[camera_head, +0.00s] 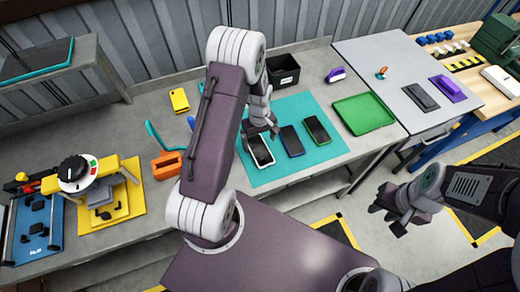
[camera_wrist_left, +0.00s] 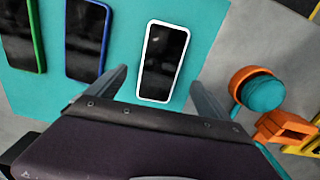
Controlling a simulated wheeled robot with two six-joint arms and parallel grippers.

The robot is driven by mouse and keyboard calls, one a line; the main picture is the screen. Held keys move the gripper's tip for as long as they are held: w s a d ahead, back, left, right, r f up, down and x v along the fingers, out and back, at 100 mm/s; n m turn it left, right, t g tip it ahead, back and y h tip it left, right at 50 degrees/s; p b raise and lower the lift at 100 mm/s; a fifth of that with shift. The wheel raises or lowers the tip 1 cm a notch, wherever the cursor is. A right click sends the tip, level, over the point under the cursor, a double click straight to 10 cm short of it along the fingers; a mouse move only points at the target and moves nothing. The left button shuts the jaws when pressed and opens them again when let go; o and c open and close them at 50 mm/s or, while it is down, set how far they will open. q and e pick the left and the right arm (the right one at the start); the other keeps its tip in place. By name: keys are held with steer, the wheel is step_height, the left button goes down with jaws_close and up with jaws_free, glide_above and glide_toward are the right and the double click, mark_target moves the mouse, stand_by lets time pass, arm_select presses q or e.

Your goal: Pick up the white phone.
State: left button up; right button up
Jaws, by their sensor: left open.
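The white phone (camera_head: 261,151) lies flat on a teal mat (camera_head: 310,165), with a white rim and a dark screen. It also shows in the left wrist view (camera_wrist_left: 163,62). My left gripper (camera_head: 262,132) is open above the phone's far end in the head view. In the left wrist view the two fingers of my left gripper (camera_wrist_left: 160,82) stand apart on either side of the phone, and nothing is between them but the phone below. My right gripper (camera_head: 402,208) hangs over the floor at the right, away from the bench; its finger gap is unclear.
A blue phone (camera_head: 292,141) and a green phone (camera_head: 317,129) lie beside the white one on the mat. A green tray (camera_head: 363,113) is to the right and a black bin (camera_head: 283,71) behind. An orange tool (camera_head: 166,165) sits on the bench to the left.

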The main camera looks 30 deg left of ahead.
mark_target(260, 150)
arm_select(q)
step_height(260, 150, down, 5)
steer(key=shift+s+d+r+p, duration=0.1)
steer(key=shift+d+p, duration=0.05)
steer(key=shift+p, duration=0.65)
steer(key=shift+f, duration=0.2)
steer(key=shift+r, duration=0.1)
steer(key=c, duration=1.7)
